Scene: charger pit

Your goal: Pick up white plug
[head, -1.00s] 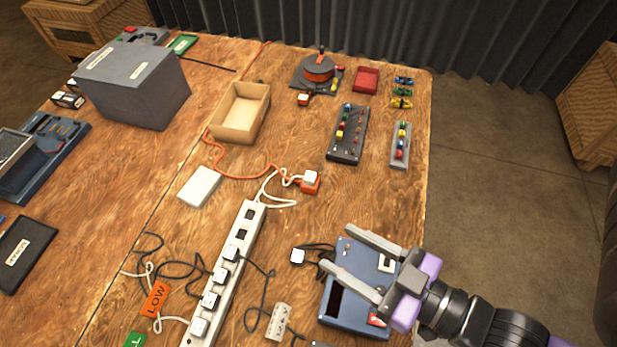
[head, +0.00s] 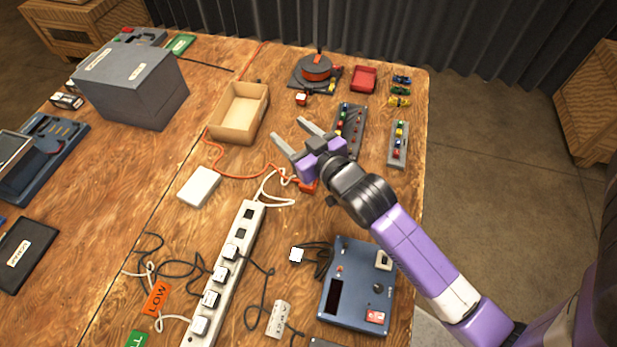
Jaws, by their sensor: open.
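A small white plug (head: 296,254) on a dark cable lies on the table left of the blue-grey box. Several white plugs (head: 221,273) sit in the white power strip (head: 248,225). A white cable (head: 268,190) runs from the strip's top end to an orange socket (head: 309,187); the white plug at that socket is hidden behind my gripper. My gripper (head: 287,128) is open and empty. It appears above the table near the orange socket, its fingers pointing up-left toward the cardboard box. Its height above the table is hard to tell.
The cardboard box (head: 257,123) stands left of my gripper, and a dark panel with coloured parts (head: 347,119) lies behind it. A white block (head: 199,187) and orange cord lie to the left. The blue-grey box (head: 360,285) stands at front right. Loose dark cables lie beside the strip.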

